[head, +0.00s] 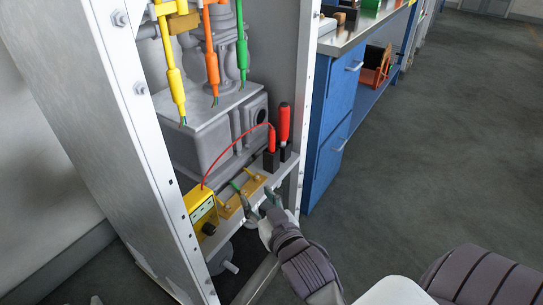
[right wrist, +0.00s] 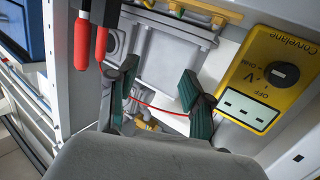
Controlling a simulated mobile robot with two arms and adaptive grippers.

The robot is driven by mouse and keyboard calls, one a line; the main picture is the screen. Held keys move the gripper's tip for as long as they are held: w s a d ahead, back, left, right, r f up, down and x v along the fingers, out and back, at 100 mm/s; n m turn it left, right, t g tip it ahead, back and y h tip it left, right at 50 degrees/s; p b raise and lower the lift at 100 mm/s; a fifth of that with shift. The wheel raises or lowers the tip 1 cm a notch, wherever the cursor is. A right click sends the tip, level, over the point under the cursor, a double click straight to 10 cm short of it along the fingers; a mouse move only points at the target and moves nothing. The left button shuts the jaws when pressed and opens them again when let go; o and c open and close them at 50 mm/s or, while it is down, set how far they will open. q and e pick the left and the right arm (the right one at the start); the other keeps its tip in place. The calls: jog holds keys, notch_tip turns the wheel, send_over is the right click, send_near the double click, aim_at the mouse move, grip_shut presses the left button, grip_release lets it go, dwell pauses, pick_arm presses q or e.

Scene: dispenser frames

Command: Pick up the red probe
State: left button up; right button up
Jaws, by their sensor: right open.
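The red probe (head: 271,139) stands upright in a black holder (head: 270,161) on the lower ledge of the metal frame. A thin red wire (head: 232,142) runs from it to the yellow meter (head: 203,213). Beside it, a longer red-handled tool (head: 284,122) stands in its own holder. My right gripper (head: 261,204) is open at the ledge's front edge, below and apart from the probe. In the right wrist view its green-padded fingers (right wrist: 160,100) are spread with nothing gripped; the wire passes between or behind them. Two red handles show there, apparently the probe (right wrist: 101,44) and the tool (right wrist: 81,42).
Yellow, orange (head: 211,62) and green cables hang in the upper frame before a grey pump body (head: 215,125). Brass-coloured parts (head: 241,195) lie on the ledge near my gripper. The frame's right post (head: 303,110) and a blue cabinet (head: 330,130) stand right; open floor lies beyond.

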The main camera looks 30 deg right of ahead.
aim_at(272, 148)
jog(key=w+d+m+h, duration=0.1)
jog(key=w+d, duration=0.2)
jog(key=w+d+m+h, duration=0.1)
jog(key=w+d+h, duration=0.1)
jog(key=w+d, duration=0.1)
jog(key=w+d+m+h+b, duration=0.1)
jog(key=w+d, duration=0.2)
jog(key=d, duration=0.1)
jog(key=shift+d+h, duration=0.3)
jog(key=shift+h, duration=0.1)
jog(key=shift+x, duration=0.85)
jog(key=b+x, duration=0.1)
jog(key=x, duration=0.3)
jog(key=shift+s+d+b, duration=0.1)
jog(key=shift+b, duration=0.25)
jog(key=shift+w+d+r, duration=0.1)
jog(key=shift+w+d, duration=0.05)
jog(key=shift+w, duration=0.2)
pick_arm(q)
notch_tip(272, 148, up, 11)
jog(key=d+t+h, duration=0.1)
jog(key=t+h, duration=0.1)
jog(key=t, duration=0.5)
jog(key=shift+d+h, duration=0.3)
pick_arm(e)
grip_shut()
